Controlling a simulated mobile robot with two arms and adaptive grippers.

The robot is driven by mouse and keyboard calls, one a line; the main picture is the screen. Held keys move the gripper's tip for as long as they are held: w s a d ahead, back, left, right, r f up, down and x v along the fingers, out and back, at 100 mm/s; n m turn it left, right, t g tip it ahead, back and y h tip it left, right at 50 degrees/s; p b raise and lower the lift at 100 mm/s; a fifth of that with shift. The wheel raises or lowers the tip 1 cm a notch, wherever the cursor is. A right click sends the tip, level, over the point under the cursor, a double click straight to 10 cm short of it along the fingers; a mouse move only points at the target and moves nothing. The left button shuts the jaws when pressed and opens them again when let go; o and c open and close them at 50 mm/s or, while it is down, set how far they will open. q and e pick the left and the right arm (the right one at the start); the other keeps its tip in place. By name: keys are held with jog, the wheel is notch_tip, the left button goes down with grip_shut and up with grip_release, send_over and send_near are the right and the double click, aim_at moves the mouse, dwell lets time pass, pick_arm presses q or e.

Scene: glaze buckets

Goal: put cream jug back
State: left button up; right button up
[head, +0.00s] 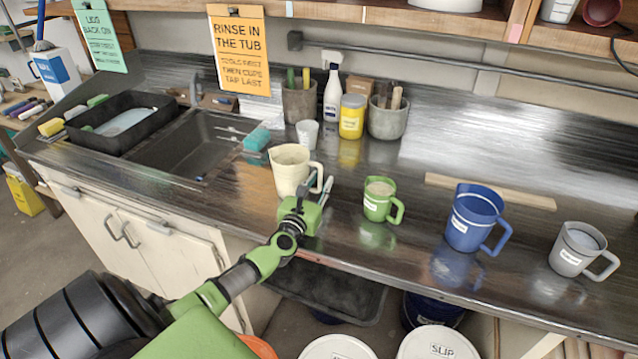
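The cream jug (290,169) is upright over the dark metal counter, left of the other jugs, its handle toward the right. My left gripper (317,187), green with grey fingers, is at the handle side of the jug. Its fingers reach up by the handle and partly cover it. I cannot tell whether they are closed on the handle, or whether the jug's base touches the counter. My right gripper is not in view.
A green jug (379,200), blue jug (474,218) and grey jug (580,250) stand in a row to the right. A wooden strip (490,190) lies behind them. A sink (185,150) is at left. A white cup (307,134), spray bottle (333,95) and yellow jar (352,117) stand behind.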

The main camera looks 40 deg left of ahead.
pick_arm(q)
jog(key=shift+r, duration=0.2)
jog(key=shift+s+d+f, duration=0.1)
jog(key=shift+s+f, duration=0.05)
jog(key=shift+s, duration=0.1)
jog(key=v, duration=1.1)
jog(key=shift+s, duration=0.25)
